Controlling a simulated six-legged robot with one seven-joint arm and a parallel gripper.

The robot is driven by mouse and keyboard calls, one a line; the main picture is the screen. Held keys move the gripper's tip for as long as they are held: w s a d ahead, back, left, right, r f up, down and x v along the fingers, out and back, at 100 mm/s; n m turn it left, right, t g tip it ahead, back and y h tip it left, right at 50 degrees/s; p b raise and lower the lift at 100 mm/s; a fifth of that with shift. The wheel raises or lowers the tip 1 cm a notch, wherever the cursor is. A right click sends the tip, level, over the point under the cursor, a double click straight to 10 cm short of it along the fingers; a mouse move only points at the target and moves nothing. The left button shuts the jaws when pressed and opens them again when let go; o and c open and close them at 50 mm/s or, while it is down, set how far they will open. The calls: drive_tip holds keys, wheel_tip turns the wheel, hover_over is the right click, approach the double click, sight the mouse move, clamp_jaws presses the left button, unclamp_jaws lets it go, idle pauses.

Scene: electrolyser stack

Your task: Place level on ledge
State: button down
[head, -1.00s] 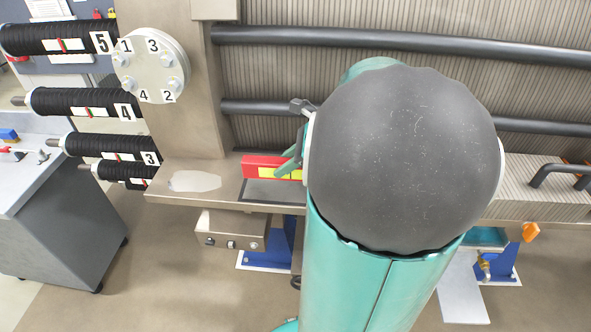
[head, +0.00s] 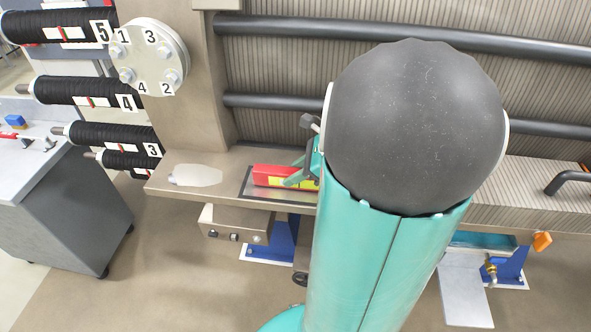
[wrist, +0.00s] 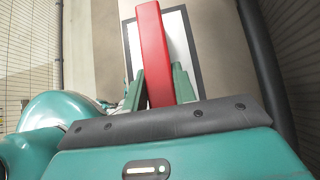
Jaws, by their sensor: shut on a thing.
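The level (head: 272,176) is a red bar with a yellow label, seen in the head view just left of my arm. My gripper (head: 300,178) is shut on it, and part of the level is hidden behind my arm. In the wrist view the red level (wrist: 153,50) sticks out between the two green fingers of my gripper (wrist: 159,85). The ledge (head: 165,180) is a tan shelf with a dark-framed pale rectangle (head: 247,186). The level overlaps that rectangle in both views. I cannot tell whether it touches the ledge.
A pale patch (head: 195,175) lies on the ledge left of the frame. A numbered round flange (head: 150,57) stands above. Black numbered cylinders (head: 85,93) are at left, over a grey cabinet (head: 75,215). Dark pipes (head: 270,102) run behind my arm.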

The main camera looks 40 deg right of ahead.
drive_tip(key=shift+f, duration=0.25)
drive_tip(key=c, duration=1.3)
unclamp_jaws()
drive_tip(key=shift+s, duration=0.1)
drive_tip(key=shift+o, duration=0.9)
drive_tip(key=shift+r, duration=0.1)
